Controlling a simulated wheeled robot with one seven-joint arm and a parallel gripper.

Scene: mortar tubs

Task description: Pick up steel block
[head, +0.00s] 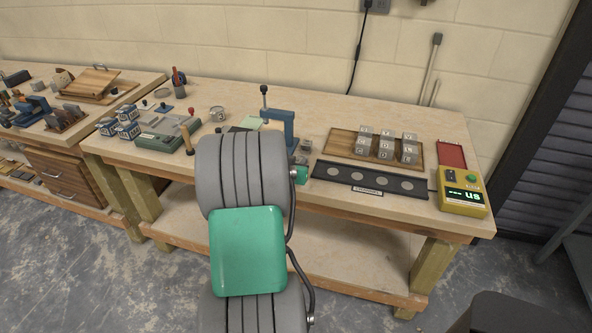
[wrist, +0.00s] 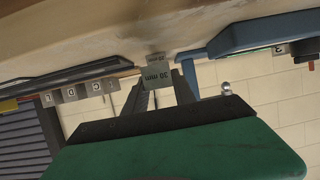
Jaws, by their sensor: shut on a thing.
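A grey steel block (wrist: 157,76) marked "30 mm" sits between the fingertips of my gripper (wrist: 160,82) in the wrist view, and the dark fingers are shut on it. A second, smaller-looking grey block (wrist: 155,56) with a faint mark shows just beyond it, at the bench surface. I cannot tell whether the held block touches the bench or the other block. In the head view my gripper is hidden behind my own arm. Small grey blocks (head: 306,145) show beside the blue press there; I cannot tell which one is held.
A blue press (head: 284,122) stands close by on the wooden bench (head: 330,112). To the right are a dark strip with round spots (head: 340,178), lettered cubes on a wooden board (head: 342,139), a yellow device (head: 462,206) and a red tray (head: 451,154).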

